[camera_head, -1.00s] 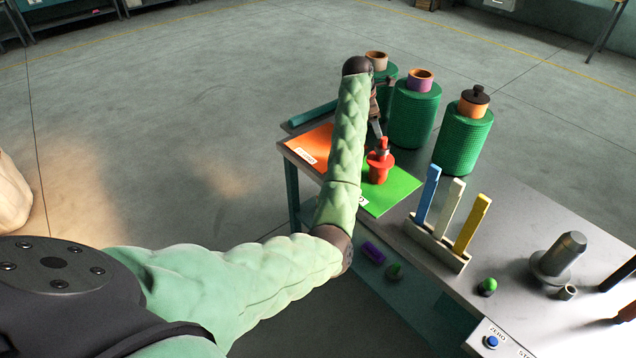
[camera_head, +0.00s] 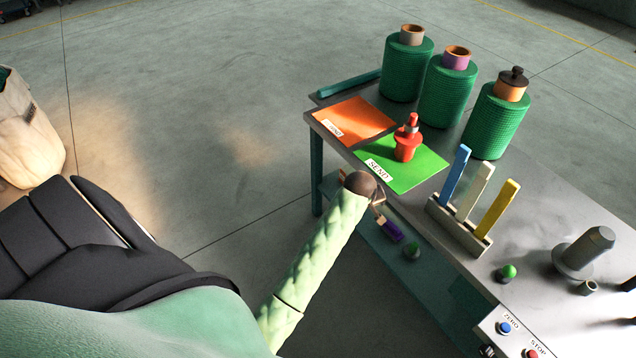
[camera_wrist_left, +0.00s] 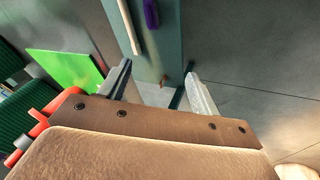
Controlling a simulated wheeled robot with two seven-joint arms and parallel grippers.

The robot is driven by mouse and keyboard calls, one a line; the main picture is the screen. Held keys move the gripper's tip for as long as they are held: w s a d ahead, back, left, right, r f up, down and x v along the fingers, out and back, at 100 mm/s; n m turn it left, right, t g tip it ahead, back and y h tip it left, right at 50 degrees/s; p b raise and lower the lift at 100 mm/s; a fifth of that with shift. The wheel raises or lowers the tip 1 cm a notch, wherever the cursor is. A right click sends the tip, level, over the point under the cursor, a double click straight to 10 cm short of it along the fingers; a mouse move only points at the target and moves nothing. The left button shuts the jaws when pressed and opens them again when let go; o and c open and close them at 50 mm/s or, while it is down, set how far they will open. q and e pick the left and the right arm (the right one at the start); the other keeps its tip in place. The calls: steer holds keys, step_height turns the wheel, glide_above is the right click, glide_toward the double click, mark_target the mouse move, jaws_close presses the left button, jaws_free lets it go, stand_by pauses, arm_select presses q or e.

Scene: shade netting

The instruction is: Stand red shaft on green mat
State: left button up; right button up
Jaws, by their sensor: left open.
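The red shaft (camera_head: 407,146) stands upright on the green mat (camera_head: 420,174), which has a white label at its front edge. In the left wrist view the shaft (camera_wrist_left: 40,112) shows at the lower left, partly hidden by my gripper's body, near the green mat (camera_wrist_left: 66,68). My left gripper (camera_head: 382,206) is in front of the table's front edge, apart from the shaft; its fingers are small in the head view. In the left wrist view the two fingers (camera_wrist_left: 158,72) are spread with nothing between them. My right gripper is not in view.
An orange mat (camera_head: 352,121) lies left of the green mat. Several green rolls (camera_head: 447,98) stand behind. A rack (camera_head: 460,228) with blue, white and yellow bars is to the right, with a grey flanged shaft (camera_head: 585,250) beyond. A purple piece (camera_head: 392,231) is on the lower shelf.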

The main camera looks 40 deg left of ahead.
arm_select(q)
steer(key=s+d+f+m+g, duration=0.1)
steer(key=s+d+f+m, duration=0.2)
steer(key=s+f, duration=0.7)
steer(key=s+d+f+m+g, duration=0.1)
steer(key=s+d+f+m, duration=0.2)
steer(key=s+f, duration=0.8)
steer(key=s+d+f+m+g, duration=0.2)
steer(key=s+f+m, duration=0.3)
steer(key=s+f, duration=0.5)
steer(key=s, duration=0.8)
steer(key=shift+s+d+f+m, duration=0.35)
steer(key=shift+s+d+m, duration=0.05)
